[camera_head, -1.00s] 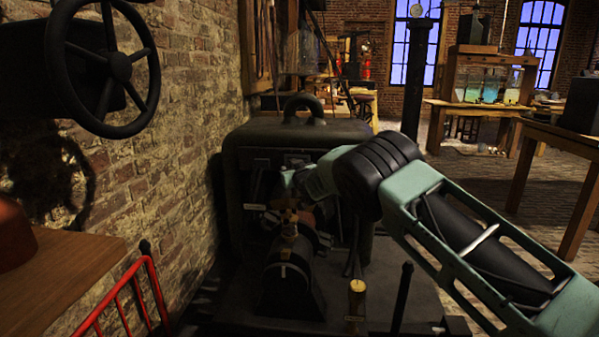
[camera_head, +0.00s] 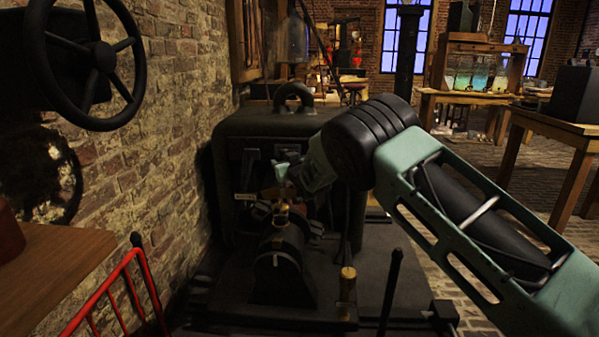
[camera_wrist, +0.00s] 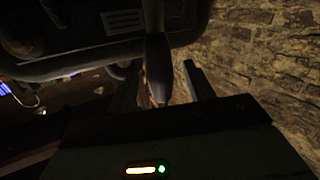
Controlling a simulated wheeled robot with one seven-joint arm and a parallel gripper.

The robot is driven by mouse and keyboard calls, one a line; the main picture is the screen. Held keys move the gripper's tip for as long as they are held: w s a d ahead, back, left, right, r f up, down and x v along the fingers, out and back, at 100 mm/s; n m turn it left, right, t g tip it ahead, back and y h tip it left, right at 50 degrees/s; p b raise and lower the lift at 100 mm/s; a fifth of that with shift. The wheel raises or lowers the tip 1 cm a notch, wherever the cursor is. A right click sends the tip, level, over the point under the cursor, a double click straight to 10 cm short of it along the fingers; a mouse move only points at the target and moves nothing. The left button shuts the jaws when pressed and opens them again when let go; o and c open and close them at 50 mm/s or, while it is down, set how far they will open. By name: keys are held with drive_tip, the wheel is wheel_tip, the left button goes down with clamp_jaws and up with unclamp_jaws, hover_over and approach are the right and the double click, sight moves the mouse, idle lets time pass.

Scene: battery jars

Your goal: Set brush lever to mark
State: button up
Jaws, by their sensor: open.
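The dark dynamo-like machine (camera_head: 280,262) stands on a low black base against a big dark housing (camera_head: 235,150). My gripper (camera_head: 282,180) is in front of the housing, above the machine, its fingers small and dim in the head view. In the wrist view my gripper (camera_wrist: 160,72) is open, one finger on either side of a dark, rounded handle (camera_wrist: 157,62), which looks like the brush lever. I cannot tell whether a finger touches it. A brassy piece (camera_head: 280,214) sits on top of the machine. No mark can be made out.
A brick wall (camera_head: 150,165) runs close on the left, with a black handwheel (camera_head: 103,57). A red rail (camera_head: 125,275) and a wooden table (camera_head: 50,260) are at front left. A brass-topped post (camera_head: 348,285) and a black rod (camera_head: 391,285) rise at the base's front.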

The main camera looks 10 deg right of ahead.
drive_tip(key=s+d+r+p, duration=0.1)
drive_tip(key=s+d, duration=0.1)
drive_tip(key=s, duration=1.1)
drive_tip(key=shift+s, duration=0.25)
drive_tip(key=shift+r, duration=0.1)
drive_tip(key=s+a+f+g+y, duration=0.1)
drive_tip(key=s+a+g, duration=0.35)
drive_tip(key=s, duration=0.75)
drive_tip(key=s+a+g, duration=0.4)
drive_tip(key=s+g, duration=0.2)
drive_tip(key=s, duration=0.6)
drive_tip(key=s+d+n+g+h, duration=0.1)
drive_tip(key=s+d+n+g, duration=0.15)
drive_tip(key=s, duration=1.05)
drive_tip(key=s+d+n+g+h, duration=0.2)
drive_tip(key=s+g, duration=0.2)
drive_tip(key=s, duration=0.9)
wheel_tip(320, 180, up, 26)
drive_tip(key=p, duration=2.5)
drive_tip(key=shift+s+f+p, duration=0.15)
drive_tip(key=shift+f+p, duration=0.1)
drive_tip(key=shift+p, duration=0.1)
